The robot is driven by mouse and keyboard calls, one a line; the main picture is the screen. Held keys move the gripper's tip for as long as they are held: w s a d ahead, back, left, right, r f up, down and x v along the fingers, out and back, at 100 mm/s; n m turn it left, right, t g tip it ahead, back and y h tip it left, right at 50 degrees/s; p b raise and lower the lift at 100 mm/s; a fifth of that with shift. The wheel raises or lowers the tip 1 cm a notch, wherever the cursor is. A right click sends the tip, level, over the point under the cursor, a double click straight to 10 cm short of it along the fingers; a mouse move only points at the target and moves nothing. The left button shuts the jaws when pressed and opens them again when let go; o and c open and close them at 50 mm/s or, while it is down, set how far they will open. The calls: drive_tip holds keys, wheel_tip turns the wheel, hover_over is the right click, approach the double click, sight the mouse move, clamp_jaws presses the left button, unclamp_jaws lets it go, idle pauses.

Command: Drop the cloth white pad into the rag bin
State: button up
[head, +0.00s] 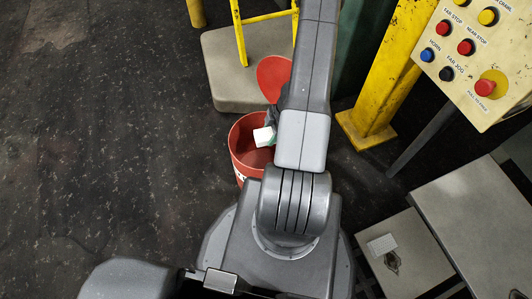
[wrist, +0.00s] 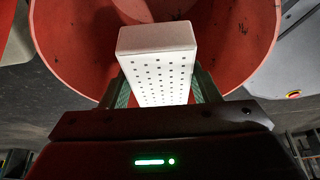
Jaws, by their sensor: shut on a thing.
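The white pad (wrist: 157,66) is a pale block with rows of small dark dots on one face. My gripper (wrist: 160,90) is shut on it, one finger at each side, in the wrist view. Behind the pad the round red rag bin (wrist: 75,45) fills much of the wrist view, with its mouth facing the camera. In the head view the pad (head: 263,136) shows over the opening of the red bin (head: 243,160), left of my arm. My gripper (head: 270,122) is partly hidden by my arm there. The pad appears held clear of the bin walls.
A red lid-like disc (head: 272,76) stands up behind the bin. A yellow post (head: 385,75) and a control panel with coloured buttons (head: 475,50) are at the right. Grey cabinets (head: 475,225) stand at lower right. The dark floor (head: 105,130) at left is clear.

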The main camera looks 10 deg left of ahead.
drive_tip(key=shift+f, duration=0.5)
drive_tip(key=shift+r, duration=0.1)
drive_tip(key=o, duration=1.1)
wheel_tip(320, 180, up, 10)
drive_tip(key=p, duration=0.5)
